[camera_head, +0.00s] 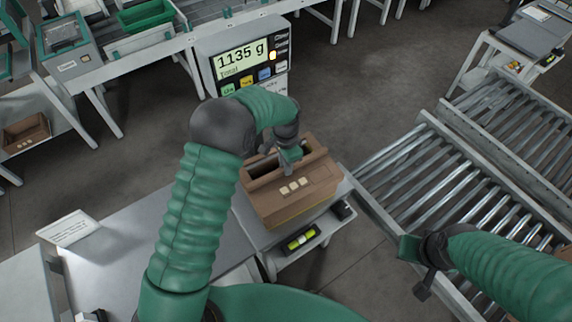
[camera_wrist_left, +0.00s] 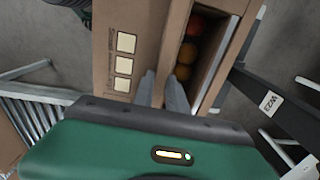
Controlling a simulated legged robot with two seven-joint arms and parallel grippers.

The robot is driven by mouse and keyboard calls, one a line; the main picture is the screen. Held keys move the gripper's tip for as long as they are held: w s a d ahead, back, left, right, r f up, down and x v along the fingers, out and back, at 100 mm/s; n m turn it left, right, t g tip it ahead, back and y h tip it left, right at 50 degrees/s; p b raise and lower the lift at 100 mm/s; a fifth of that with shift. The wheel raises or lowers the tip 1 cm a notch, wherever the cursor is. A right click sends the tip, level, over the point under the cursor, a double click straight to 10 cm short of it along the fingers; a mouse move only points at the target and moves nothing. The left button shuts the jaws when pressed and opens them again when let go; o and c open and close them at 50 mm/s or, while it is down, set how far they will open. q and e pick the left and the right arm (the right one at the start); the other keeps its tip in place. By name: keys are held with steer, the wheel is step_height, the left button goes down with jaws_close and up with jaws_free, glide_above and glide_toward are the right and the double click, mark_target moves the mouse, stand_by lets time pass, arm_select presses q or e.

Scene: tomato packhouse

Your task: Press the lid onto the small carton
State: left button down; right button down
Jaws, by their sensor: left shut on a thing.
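The small brown carton (camera_head: 312,196) stands on the scale at the middle of the head view, with three pale squares on its near face. Its top has a dark opening. In the left wrist view, red and orange tomatoes (camera_wrist_left: 187,55) show through the opening in the carton (camera_wrist_left: 122,20). My left gripper (camera_head: 287,160) is over the carton, its fingers (camera_wrist_left: 164,92) shut on the brown wall beside the opening. I cannot tell whether this edge belongs to the lid or the carton; no separate lid stands out. My right gripper (camera_head: 422,284) is off to the right, its jaws unclear.
The scale display (camera_head: 243,60) behind the carton reads 1135 g. Roller conveyors (camera_head: 440,185) run at the right. A grey table (camera_head: 130,235) with a small white card (camera_head: 67,228) is at the left. A green crate (camera_head: 147,14) stands at the back left.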

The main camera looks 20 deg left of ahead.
arm_select(q)
steer(key=shift+f+b, duration=0.95)
steer(key=shift+f, duration=1.05)
stand_by(0.8)
steer(key=c, duration=1.3)
jaws_free()
steer(key=shift+o, duration=0.2)
steer(key=c, duration=0.3)
step_height(320, 180, up, 8)
steer(key=p, duration=0.6)
steer(key=shift+r+p, duration=0.1)
steer(key=shift+p, duration=0.2)
